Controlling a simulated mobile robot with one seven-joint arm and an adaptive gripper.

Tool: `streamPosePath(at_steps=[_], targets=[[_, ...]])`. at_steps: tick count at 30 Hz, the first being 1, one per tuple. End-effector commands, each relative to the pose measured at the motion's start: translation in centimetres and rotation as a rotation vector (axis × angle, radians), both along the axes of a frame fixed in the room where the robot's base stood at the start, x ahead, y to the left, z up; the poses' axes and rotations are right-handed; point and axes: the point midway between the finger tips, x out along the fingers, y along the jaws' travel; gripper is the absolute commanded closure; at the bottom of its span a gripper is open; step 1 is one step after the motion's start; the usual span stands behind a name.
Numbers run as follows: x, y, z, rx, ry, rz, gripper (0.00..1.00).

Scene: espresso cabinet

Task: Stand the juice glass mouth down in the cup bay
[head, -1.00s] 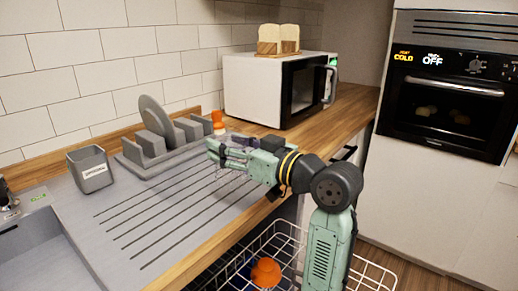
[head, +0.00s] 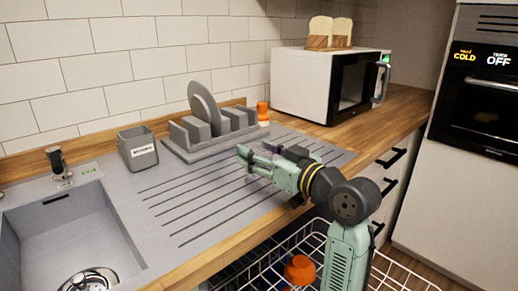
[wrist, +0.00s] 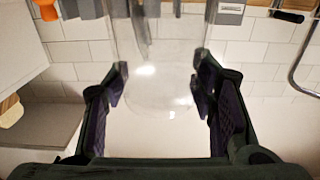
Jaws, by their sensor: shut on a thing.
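My gripper (head: 256,163) is above the ribbed drainboard (head: 185,215), in front of the grey rack. In the wrist view my gripper (wrist: 158,88) has its two fingers on either side of the clear juice glass (wrist: 160,65) and is shut on it. The glass is see-through and hardly shows in the head view; I cannot tell which end is its mouth. The grey rack (head: 190,155) on the drainboard has upright blocks and holds a grey plate (head: 201,100) on edge. I cannot tell for sure which part is the cup bay.
A grey holder (head: 138,150) stands left of the rack, near the sink (head: 65,235). An orange-capped jar (head: 263,112) stands behind the rack, with the microwave (head: 315,88) to its right. Below the counter edge, a white wire basket (head: 350,262) holds an orange item (head: 300,270).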

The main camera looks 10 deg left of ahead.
Motion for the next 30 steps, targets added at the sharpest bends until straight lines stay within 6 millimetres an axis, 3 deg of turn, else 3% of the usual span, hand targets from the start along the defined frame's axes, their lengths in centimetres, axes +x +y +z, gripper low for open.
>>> streamPosePath(at_steps=[3, 13, 14, 24, 30], targets=[[-0.03, -0.02, -0.98, 0.001, -0.002, 0.000, 0.84], [-0.03, -0.02, -1.08, 0.000, -0.001, 0.000, 0.84], [-0.03, -0.02, -1.08, 0.000, -0.001, 0.000, 0.47], [-0.02, -0.01, -1.11, 0.001, -0.001, 0.000, 0.25], [-0.01, -0.01, -1.13, 0.000, 0.000, 0.000, 0.25]])
